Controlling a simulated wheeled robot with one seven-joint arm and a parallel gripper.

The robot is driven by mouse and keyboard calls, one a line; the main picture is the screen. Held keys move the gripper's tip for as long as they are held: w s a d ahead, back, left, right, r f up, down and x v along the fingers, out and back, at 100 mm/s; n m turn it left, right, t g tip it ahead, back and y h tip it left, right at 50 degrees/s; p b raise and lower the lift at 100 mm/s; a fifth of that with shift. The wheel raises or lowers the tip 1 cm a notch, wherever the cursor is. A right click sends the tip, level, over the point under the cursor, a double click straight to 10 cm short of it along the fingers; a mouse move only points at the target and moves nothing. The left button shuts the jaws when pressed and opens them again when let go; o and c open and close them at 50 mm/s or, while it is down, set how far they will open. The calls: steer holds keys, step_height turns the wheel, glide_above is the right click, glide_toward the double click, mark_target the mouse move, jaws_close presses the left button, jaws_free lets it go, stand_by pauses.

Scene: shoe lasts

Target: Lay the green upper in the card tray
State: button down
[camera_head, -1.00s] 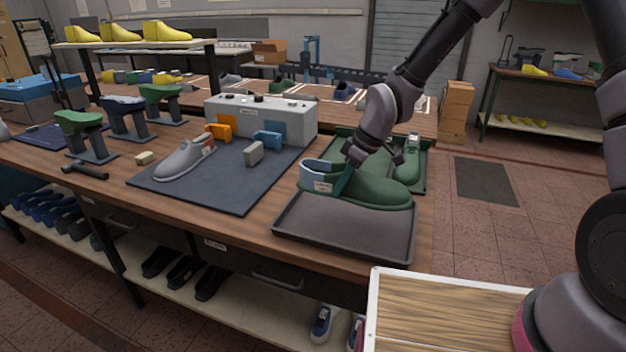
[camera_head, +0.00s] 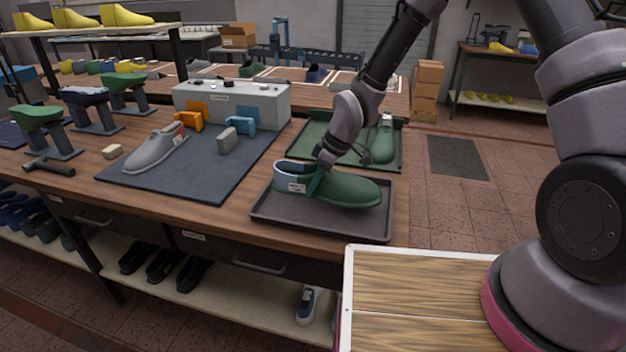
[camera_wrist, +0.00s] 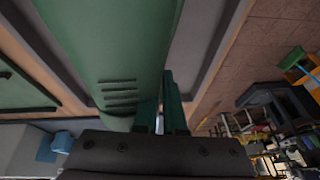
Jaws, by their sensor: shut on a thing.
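The green upper (camera_head: 345,189) is a dark green slip-on shoe shape with a pale blue-grey heel end and a small white label. My gripper (camera_head: 316,181) is shut on its side near the heel end, with its fingers pointing down. The upper is over the dark grey tray (camera_head: 275,221) at the table's front right corner, toe to the right. I cannot tell whether its sole touches the tray floor.
A green tray (camera_head: 308,145) with another green shoe (camera_head: 383,142) lies just behind. Green and blue lasts on stands and a hammer (camera_head: 48,167) are further left.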

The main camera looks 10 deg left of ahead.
mark_target(331, 176)
steer(key=shift+d+f, duration=0.15)
steer(key=shift+f, duration=1.75)
steer(key=shift+f, duration=0.2)
steer(key=c, duration=0.9)
jaws_free()
steer(key=shift+r, duration=0.1)
steer(key=v, duration=1)
steer(key=shift+d+r, duration=0.15)
steer(key=shift+r, duration=0.1)
